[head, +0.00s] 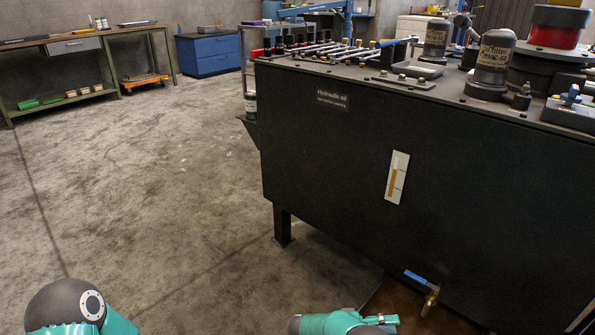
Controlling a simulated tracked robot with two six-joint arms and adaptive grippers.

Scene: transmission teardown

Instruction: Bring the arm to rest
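Teal parts of my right arm show at the bottom edge, right of centre. A small teal end piece of my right gripper (380,320) shows there, low in front of the black tank. Its fingers cannot be made out, and no held thing shows. At the lower left, a dark rounded joint and teal link of my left arm show. My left gripper is out of view.
A large black hydraulic oil tank (330,150) on legs fills the right side, with valves, filters and a red-banded part on top. A brass tap with a blue handle (420,280) sticks out low. A workbench (60,45) and blue cabinet (208,55) stand behind. The left floor is clear.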

